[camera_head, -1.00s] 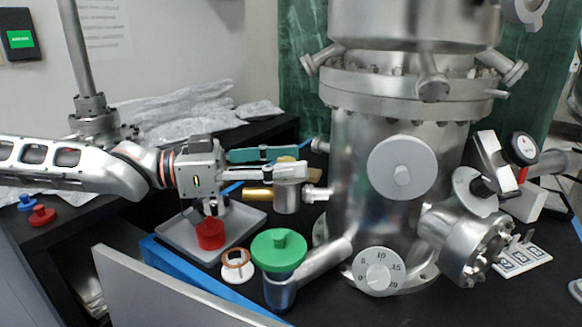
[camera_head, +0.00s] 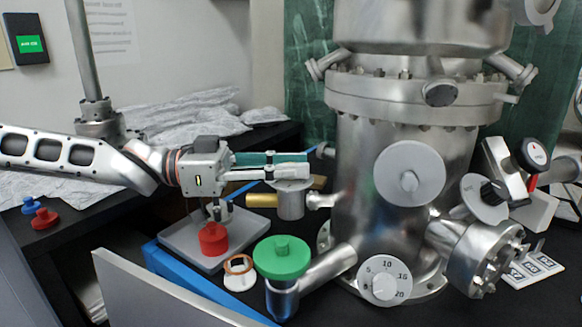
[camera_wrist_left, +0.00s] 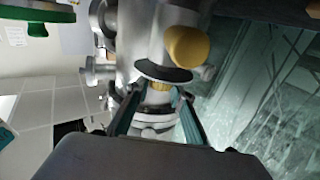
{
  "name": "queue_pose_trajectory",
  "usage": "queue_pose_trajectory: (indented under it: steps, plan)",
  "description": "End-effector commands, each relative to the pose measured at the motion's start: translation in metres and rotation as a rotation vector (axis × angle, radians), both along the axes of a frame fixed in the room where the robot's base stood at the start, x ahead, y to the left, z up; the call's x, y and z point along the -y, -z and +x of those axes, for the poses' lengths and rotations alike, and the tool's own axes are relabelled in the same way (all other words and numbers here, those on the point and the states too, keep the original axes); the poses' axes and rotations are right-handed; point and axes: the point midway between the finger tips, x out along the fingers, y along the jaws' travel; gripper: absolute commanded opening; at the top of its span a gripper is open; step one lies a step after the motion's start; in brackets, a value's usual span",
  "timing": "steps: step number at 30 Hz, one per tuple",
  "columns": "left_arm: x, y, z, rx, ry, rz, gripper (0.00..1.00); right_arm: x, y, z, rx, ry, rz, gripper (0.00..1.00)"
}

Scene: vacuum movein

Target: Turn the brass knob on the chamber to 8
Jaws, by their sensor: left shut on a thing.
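My left gripper (camera_head: 298,165) reaches in from the left, level, and is shut above a small upright metal port (camera_head: 291,204) on the chamber's (camera_head: 375,150) left side. Its teal-padded fingers flank the brass knob (camera_wrist_left: 158,87) on top of this port. In the wrist view only a small brass-coloured bit shows between the fingers, above a dark round flange (camera_wrist_left: 163,72); the head view hides the knob behind the fingers. Any marks around the knob cannot be read. A thicker brass stub (camera_head: 258,200) sticks out of the port's side below the fingers. My right gripper is out of view.
A green-capped port (camera_head: 282,262) and a white numbered dial (camera_head: 385,280) with a silver knob sit low on the chamber. A grey tray (camera_head: 180,240) holds a red knob (camera_head: 213,240). A white ring (camera_head: 239,275) stands beside it. Blue and red pieces lie far left.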

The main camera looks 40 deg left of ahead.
Motion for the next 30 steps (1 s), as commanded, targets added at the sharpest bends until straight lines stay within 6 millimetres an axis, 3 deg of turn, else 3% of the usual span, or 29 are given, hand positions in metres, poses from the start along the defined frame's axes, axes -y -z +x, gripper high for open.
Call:
queue_pose_trajectory:
  steps: [13, 14, 16, 30]
  plan:
    - [-0.0005, 0.0011, 0.0002, -0.003, 0.035, 0.002, 0.01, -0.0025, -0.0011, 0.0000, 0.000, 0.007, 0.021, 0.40]
    - [-0.0005, 0.0011, 0.0002, -0.003, 0.035, 0.002, 0.25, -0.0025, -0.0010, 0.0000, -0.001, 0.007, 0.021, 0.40]
    - [-0.0005, 0.0011, 0.0001, -0.003, 0.035, 0.002, 0.40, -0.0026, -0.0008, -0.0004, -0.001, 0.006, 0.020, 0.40]
    - [-0.0032, -0.0006, -0.0025, 0.000, 0.036, 0.001, 0.40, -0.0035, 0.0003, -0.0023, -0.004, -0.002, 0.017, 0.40]
